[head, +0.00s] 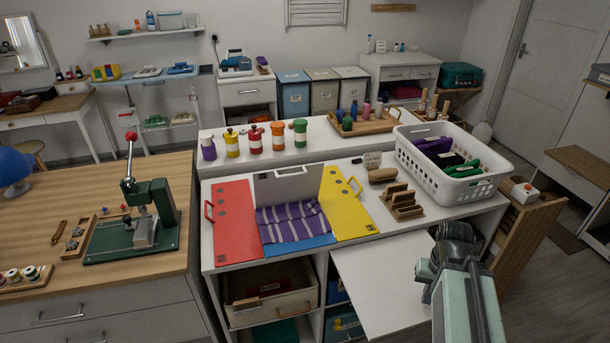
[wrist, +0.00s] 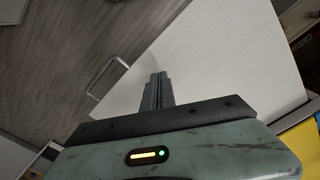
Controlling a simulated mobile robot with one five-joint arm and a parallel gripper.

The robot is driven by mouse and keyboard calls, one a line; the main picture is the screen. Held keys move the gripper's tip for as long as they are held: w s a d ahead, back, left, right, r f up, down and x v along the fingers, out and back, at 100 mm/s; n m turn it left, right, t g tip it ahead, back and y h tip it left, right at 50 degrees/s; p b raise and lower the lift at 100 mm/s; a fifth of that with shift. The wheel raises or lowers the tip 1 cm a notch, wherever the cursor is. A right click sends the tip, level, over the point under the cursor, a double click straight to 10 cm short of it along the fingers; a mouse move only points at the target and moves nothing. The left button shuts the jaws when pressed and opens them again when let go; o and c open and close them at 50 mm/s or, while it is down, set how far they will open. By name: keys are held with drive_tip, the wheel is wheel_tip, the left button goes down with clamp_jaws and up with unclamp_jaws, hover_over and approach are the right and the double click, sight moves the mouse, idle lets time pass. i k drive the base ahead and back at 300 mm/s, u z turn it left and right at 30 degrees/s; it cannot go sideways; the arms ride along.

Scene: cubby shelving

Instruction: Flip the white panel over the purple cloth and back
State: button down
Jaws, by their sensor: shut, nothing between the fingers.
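A red panel (head: 233,220) lies to the left and a yellow panel (head: 345,205) to the right. My gripper (head: 456,243) is well to the right and nearer the camera, away from the white panel; its fingertips are hard to make out there. In the wrist view its fingers (wrist: 157,88) are shut and empty.
A white leaf (head: 385,285) juts out below my gripper; a white board with a handle (wrist: 107,76) fills much of the wrist view. A white basket (head: 460,190), a wooden rack (head: 401,201) and a brush (head: 382,175) stand right of the panels. Several jars (head: 254,141) stand behind.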

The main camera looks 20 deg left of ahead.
sight(280, 186)
drive_tip(key=z, duration=0.2)
drive_tip(key=i, duration=0.3)
drive_tip(key=u, duration=1.8)
